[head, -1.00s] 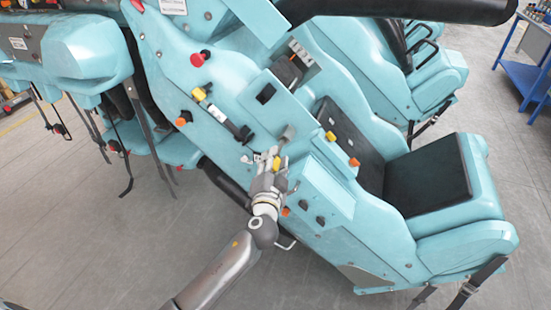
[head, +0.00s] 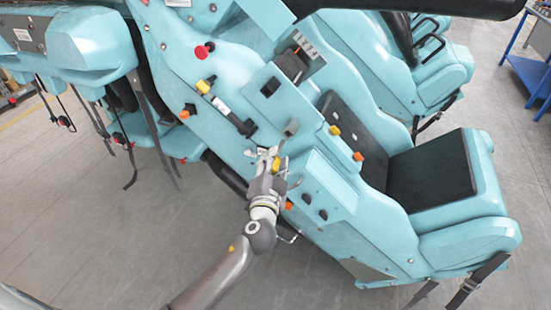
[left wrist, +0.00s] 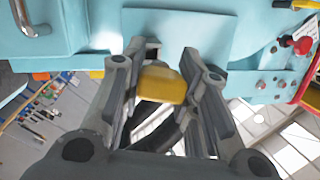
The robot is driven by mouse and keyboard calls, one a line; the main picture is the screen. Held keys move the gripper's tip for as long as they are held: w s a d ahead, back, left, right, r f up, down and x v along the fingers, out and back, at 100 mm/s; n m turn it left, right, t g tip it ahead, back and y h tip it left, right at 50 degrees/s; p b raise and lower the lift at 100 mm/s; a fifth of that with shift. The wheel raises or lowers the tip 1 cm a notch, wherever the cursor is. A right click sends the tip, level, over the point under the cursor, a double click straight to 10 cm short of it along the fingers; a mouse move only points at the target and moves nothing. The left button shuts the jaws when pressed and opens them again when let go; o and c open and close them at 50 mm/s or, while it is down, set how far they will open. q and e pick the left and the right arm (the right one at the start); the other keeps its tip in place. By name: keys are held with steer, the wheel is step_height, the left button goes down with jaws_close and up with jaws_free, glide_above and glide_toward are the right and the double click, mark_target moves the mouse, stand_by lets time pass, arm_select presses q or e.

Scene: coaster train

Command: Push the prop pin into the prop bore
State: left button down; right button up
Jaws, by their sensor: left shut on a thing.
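My left gripper (head: 272,165) is at the near side of the teal coaster car (head: 240,145). It is shut on a small yellow piece (head: 276,165), which I take to be the prop pin's handle. In the left wrist view this yellow piece (left wrist: 162,85) sits between the two fingers of my left gripper (left wrist: 162,80), in front of a teal panel (left wrist: 178,38). Any shaft of the pin is hidden. I cannot make out the prop bore for sure. My right gripper is not in view.
A red knob (head: 204,50), a yellow knob (head: 203,87) and orange knobs (head: 357,156) stick out of the car. A black seat (head: 430,167) is at right. A black bar (head: 410,8) crosses the top. Grey floor (head: 110,235) is clear at lower left.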

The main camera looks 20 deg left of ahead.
arm_select(q)
steer(key=shift+s+a+r, duration=0.1)
steer(key=shift+s, duration=2.25)
